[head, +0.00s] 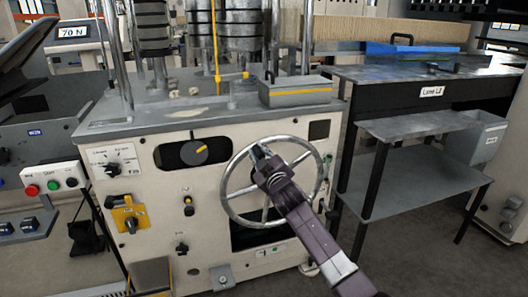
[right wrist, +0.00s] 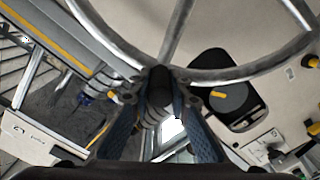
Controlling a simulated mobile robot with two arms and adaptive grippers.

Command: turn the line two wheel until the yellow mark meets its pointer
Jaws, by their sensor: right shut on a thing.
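The metal handwheel (head: 224,190) is mounted on the front of the cream machine. My right gripper (head: 262,153) reaches over it from the lower right and is at its upper part. In the right wrist view, my right gripper (right wrist: 158,100) is shut on a dark ridged handle (right wrist: 157,88) at the wheel's rim (right wrist: 240,75). Left of the wheel is a black dial (head: 190,154) with a yellow mark (head: 202,149) pointing right and slightly up. The mark also shows in the right wrist view (right wrist: 217,94). I cannot make out the pointer clearly. My left gripper is not in view.
A grey box with a yellow stripe (head: 296,92) sits on the machine top. A selector knob (head: 112,169) and a yellow-plated switch (head: 130,222) are on the panel's left. A dark table with a shelf (head: 410,125) stands close on the right.

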